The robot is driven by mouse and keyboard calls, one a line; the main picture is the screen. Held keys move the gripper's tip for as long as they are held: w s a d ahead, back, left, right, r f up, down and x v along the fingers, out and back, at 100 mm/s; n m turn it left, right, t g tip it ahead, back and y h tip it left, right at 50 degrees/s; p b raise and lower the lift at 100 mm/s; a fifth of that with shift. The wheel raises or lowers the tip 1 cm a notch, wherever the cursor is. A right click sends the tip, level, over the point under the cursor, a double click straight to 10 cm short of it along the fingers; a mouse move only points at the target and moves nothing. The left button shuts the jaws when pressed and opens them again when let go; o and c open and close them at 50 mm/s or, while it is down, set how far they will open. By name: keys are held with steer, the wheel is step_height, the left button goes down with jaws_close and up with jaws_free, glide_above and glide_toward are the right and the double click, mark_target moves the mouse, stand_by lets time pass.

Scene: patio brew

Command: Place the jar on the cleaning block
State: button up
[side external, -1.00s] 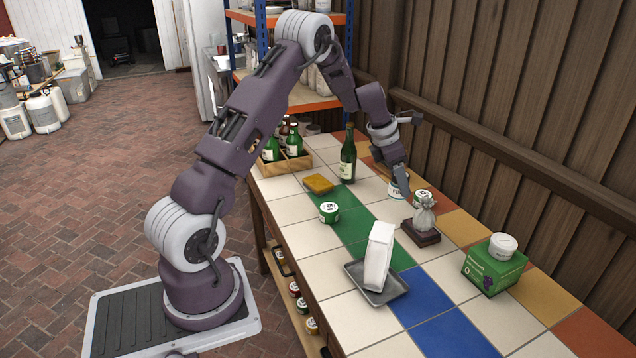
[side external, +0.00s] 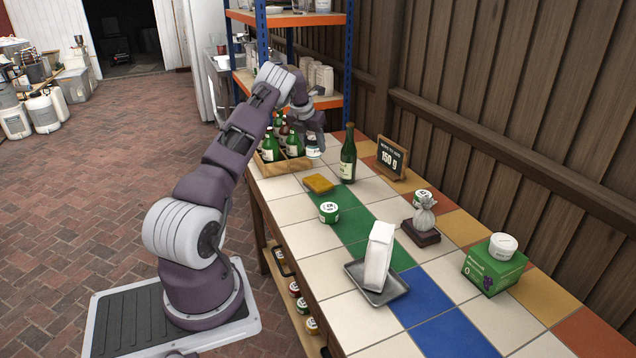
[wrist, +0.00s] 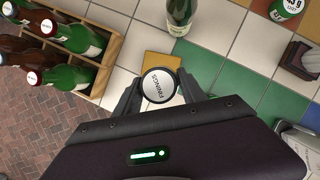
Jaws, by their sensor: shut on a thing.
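A small white-lidded jar (side external: 313,149), its lid marked FININGS in the wrist view (wrist: 159,86), is held upright between the fingers of my gripper (side external: 314,138). My gripper is shut on it, and its two dark fingers (wrist: 158,90) flank the jar. The yellow cleaning block (side external: 318,183) lies flat on the pale tiles, below the jar in the side view. In the wrist view the cleaning block (wrist: 163,63) is partly hidden behind the jar. The jar appears raised and apart from the block.
A wooden crate of bottles (side external: 283,165) stands left of the jar. A tall green bottle (side external: 348,160) stands right of the block.

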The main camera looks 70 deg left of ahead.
glide_above(317, 184)
steer(key=s+d, duration=0.1)
steer(key=s, duration=0.1)
steer(key=f, duration=1.1)
steer(key=shift+d+f, duration=0.2)
steer(key=shift+f, duration=0.15)
steer(key=o, duration=1.5)
steer(key=shift+f, duration=0.15)
